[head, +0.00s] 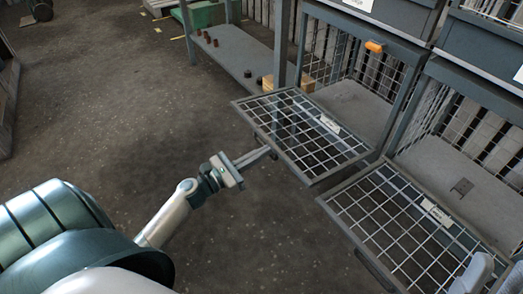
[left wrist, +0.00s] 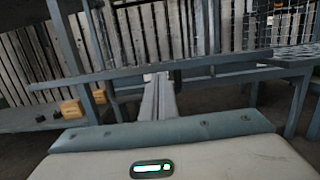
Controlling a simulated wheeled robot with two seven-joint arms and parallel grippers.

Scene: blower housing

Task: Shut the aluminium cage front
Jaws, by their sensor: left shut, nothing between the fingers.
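Two wire-mesh cage fronts hang folded down and open in the head view: a left one (head: 312,135) and a right one (head: 405,225). Each bears a small white label too small to read, so I cannot tell which is the aluminium one. My left gripper (head: 268,151) is shut and empty, its fingertips close to the outer edge of the left front; I cannot tell whether they touch. In the left wrist view the shut fingers (left wrist: 158,85) point at a grey frame bar (left wrist: 215,74) running across.
A grey shelf (head: 235,55) with small dark parts and a wooden box (head: 287,84) stands behind. Floor (head: 130,120) at left is clear.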

